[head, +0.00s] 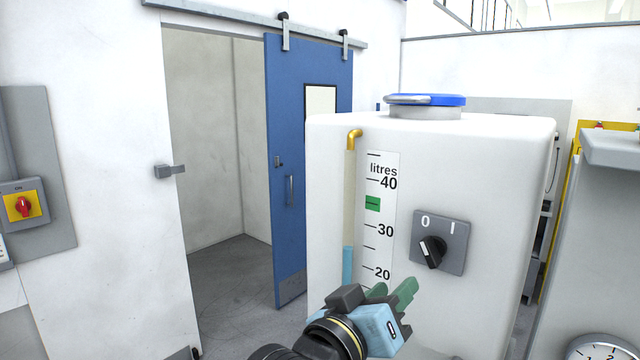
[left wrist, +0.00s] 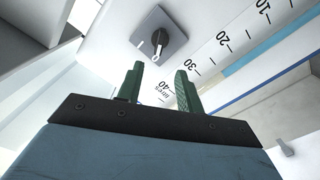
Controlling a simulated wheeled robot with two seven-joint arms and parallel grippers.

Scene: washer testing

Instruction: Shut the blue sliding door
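The blue sliding door (head: 274,205) hangs from an overhead rail (head: 255,22) in the head view. It stands to the right of the doorway, which is open on its left side. The door has a small window and a vertical handle (head: 291,191). The white tank hides its lower right part. My left gripper (head: 398,292) is in front of the tank, right of and nearer than the door. In the left wrist view its green fingers (left wrist: 157,88) stand apart with nothing between them. My right gripper is not in view.
The white tank (head: 480,165) with a litre scale and a rotary switch (head: 432,252) stands close in front of my left gripper. A grey latch bracket (head: 169,171) is on the doorway's left edge. A red switch (head: 24,206) is on the left wall. A dial gauge (head: 600,348) is at lower right.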

